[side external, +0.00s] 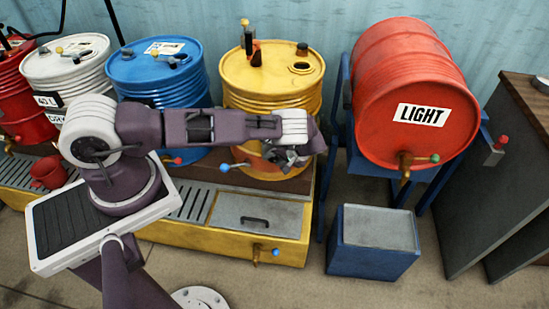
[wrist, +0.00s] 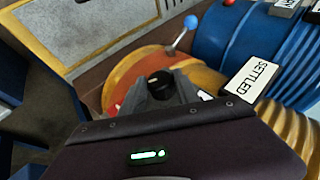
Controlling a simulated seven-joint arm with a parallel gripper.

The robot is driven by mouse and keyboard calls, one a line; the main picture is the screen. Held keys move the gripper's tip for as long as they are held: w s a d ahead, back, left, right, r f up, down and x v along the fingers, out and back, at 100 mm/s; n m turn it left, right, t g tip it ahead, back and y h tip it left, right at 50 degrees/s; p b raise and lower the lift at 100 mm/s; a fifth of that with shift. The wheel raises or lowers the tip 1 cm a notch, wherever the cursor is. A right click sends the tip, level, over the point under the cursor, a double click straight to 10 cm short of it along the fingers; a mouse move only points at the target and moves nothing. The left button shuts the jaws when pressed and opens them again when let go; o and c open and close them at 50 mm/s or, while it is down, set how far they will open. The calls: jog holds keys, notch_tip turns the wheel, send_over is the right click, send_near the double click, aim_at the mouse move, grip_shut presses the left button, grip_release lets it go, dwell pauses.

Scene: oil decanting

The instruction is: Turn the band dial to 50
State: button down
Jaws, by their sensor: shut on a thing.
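In the wrist view, a round black dial (wrist: 160,82) with a small pale mark sits on the drum's front, over a red and orange-yellow patch (wrist: 122,78). My gripper (wrist: 161,90) is shut on the dial, with a finger at each side of it. No numbers on the dial can be read. In the side external view, my gripper hides the dial.
A lever with a blue ball (wrist: 190,22) sticks out beside the dial. A white SETTLED label (wrist: 250,76) is close by. A blue drum (side external: 157,72) stands to the left. A red LIGHT drum (side external: 415,85) lies on a blue stand at right, above a blue box (side external: 372,255).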

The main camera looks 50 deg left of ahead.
jog(key=shift+f+g+y, duration=0.1)
jog(key=shift+g+y, duration=0.2)
jog(key=shift+y, duration=0.2)
jog(key=c, duration=0.9)
grip_release()
jog(key=v, duration=0.7)
jog(key=shift+d, duration=0.1)
